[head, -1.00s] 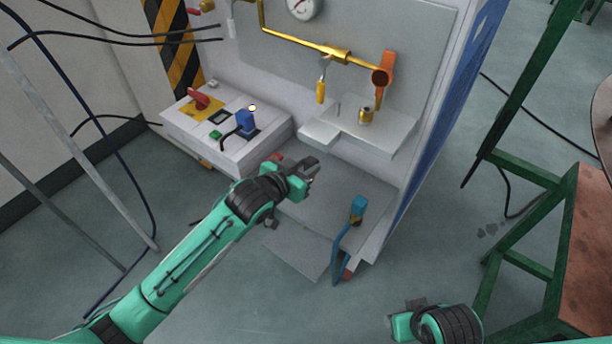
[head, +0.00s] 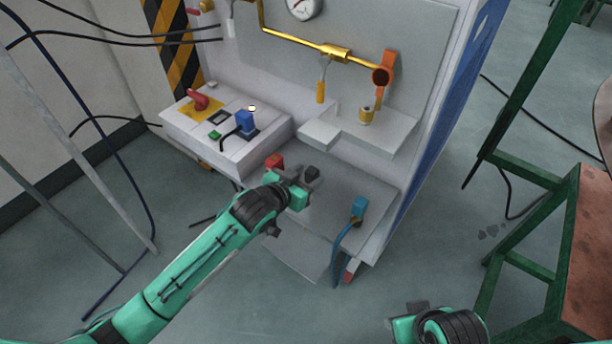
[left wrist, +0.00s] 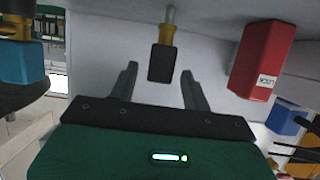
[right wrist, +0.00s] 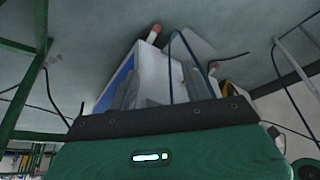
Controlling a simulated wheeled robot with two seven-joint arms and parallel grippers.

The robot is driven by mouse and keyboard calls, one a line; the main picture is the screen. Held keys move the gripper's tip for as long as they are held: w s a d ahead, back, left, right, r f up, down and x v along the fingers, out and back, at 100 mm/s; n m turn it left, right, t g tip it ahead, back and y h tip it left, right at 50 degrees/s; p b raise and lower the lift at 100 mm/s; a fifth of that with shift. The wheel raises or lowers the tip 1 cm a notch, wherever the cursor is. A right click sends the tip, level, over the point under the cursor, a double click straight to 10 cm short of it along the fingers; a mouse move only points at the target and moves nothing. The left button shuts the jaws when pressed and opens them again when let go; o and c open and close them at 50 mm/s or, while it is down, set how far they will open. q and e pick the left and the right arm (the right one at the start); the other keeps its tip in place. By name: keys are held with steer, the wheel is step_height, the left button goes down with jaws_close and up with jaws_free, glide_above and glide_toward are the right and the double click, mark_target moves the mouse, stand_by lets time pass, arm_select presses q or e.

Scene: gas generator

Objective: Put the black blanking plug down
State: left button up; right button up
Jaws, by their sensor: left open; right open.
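The black blanking plug (left wrist: 162,62) shows in the left wrist view between the fingers of my left gripper (left wrist: 160,78), with a gap on each side. A brass-coloured collar and a grey pin show beyond its black body. In the head view, the plug (head: 312,172) is a small dark block above the lower shelf, at my left gripper (head: 306,182), which is open. Whether the plug rests on something is hidden there. My right gripper (right wrist: 160,85) is open and empty, away from the panel; in the head view it shows at the bottom right.
A red LOCK block (left wrist: 263,60) is close to the right of the plug in the left wrist view. A blue connector (head: 358,208) with a hose stands on the lower shelf (head: 330,220). A control box (head: 225,145) is at left; an upper shelf (head: 385,130) overhangs.

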arm_select(q)
steer(key=shift+r, duration=0.2)
steer(key=shift+s+a+r, duration=0.1)
steer(key=shift+s+a, duration=0.15)
steer(key=shift+s, duration=0.05)
steer(key=p+v, duration=0.1)
steer(key=v, duration=1)
steer(key=shift+p, duration=0.3)
arm_select(e)
steer(key=shift+d+x, duration=0.2)
steer(key=shift+x, duration=1)
arm_select(q)
steer(key=shift+s+a, duration=0.1)
arm_select(e)
steer(key=shift+s+f, duration=0.1)
steer(key=shift+s, duration=0.1)
arm_select(q)
steer(key=s+a+f+n+g+y, duration=0.2)
steer(key=s+a+f, duration=0.5)
steer(key=s, duration=0.4)
steer(key=s+a+f+n+g+y, duration=0.3)
steer(key=s+a+f+g+y, duration=0.2)
steer(key=s, duration=0.6)
step_height(320, 180, down, 3)
steer(key=shift+a+r+g, duration=0.15)
steer(key=shift+a+g, duration=0.15)
steer(key=shift+a, duration=0.75)
